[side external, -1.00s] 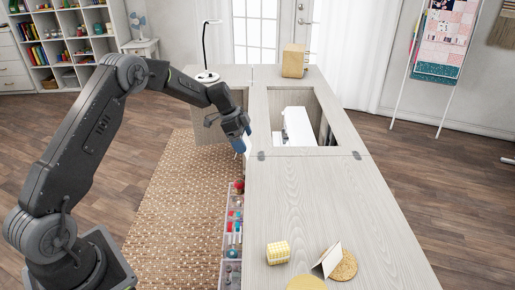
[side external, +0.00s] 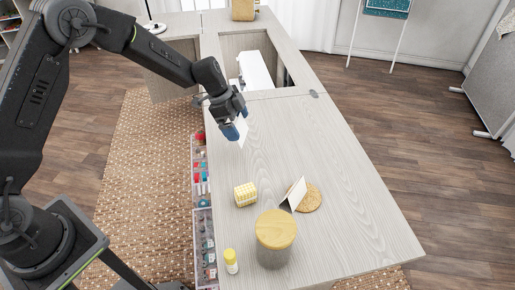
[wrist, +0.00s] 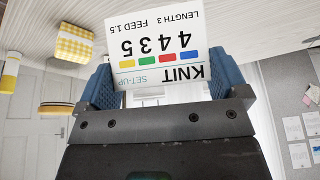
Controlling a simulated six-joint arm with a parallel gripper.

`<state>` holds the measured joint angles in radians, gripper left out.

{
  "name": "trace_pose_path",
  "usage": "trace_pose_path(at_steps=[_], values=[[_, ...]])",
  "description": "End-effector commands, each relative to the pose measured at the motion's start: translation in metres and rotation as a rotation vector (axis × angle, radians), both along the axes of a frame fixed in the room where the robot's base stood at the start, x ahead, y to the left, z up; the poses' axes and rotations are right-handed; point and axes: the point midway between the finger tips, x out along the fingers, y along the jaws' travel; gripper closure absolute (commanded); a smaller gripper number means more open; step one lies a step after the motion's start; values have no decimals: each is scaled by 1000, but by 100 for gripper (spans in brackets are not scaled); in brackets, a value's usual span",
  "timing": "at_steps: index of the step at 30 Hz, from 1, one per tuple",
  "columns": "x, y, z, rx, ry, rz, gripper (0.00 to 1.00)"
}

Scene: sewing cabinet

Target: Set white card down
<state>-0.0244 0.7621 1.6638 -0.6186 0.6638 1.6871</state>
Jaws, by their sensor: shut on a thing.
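My gripper (side external: 236,124) is shut on a white card (side external: 241,131) and holds it over the left edge of the pale wood cabinet top (side external: 330,190). In the wrist view the blue fingers (wrist: 165,86) are on both sides of the card (wrist: 158,45). The card shows upside-down print, "KNIT", "4435" and "LENGTH 3 FEED 1.5", with coloured bars. I cannot tell whether its lower edge touches the top.
On the cabinet top are a yellow checked block (side external: 245,194), a folded pale card (side external: 295,193) beside a cork disc (side external: 311,199), and a jar with a wooden lid (side external: 276,230). A yellow-capped bottle (side external: 231,261) stands near the open drawer (side external: 201,190). The top's right side is clear.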

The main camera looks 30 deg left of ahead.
Motion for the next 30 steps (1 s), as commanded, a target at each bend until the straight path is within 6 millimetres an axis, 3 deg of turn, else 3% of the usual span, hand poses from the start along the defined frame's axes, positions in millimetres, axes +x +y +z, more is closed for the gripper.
trace_pose_path(at_steps=[4,10,14,23,30], values=[[8,-32,-21,0,1,-3,29],[16,-57,-36,0,0,0,29],[17,-61,-40,-1,-1,1,29],[17,-60,-77,1,1,2,29],[17,-60,-78,1,-1,2,29]])
